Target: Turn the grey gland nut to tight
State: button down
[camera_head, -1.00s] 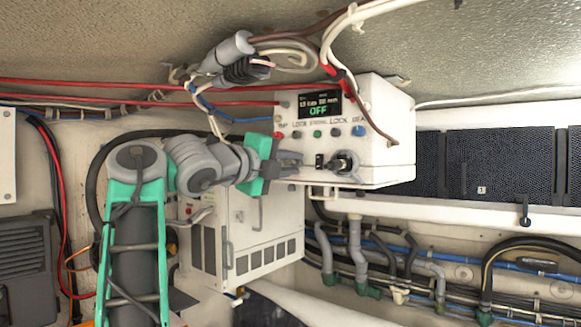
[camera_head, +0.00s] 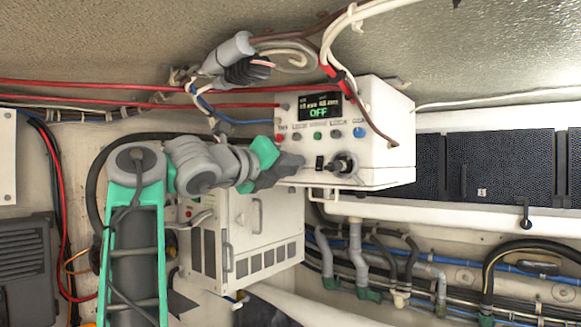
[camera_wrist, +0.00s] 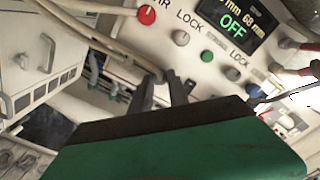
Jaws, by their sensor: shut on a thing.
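My gripper (camera_head: 291,165) is at the lower left of the white control box (camera_head: 388,150), below its row of buttons. Its jaws are shut on the grey gland nut at the box's lower front. The nut itself is almost wholly hidden behind the fingertips in the head view. In the wrist view, the two dark fingers of the gripper (camera_wrist: 163,90) reach up to the panel with a small gap between them. The gripper is rolled, with the panel's button row slanting down to the right.
The box has a display (camera_head: 318,106) reading OFF, coloured buttons, a small black switch (camera_head: 320,162) and a dark round fitting (camera_head: 344,164) right of the gripper. A white cabinet (camera_head: 250,235) hangs below. Red cables and a brown cable run close above and beside the box.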

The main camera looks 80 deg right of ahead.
jog(key=c, duration=1.3)
grip_release()
jog(key=shift+o, duration=0.2)
jog(key=b+v, duration=0.1)
jog(key=v, duration=0.7)
jog(key=shift+d, duration=0.1)
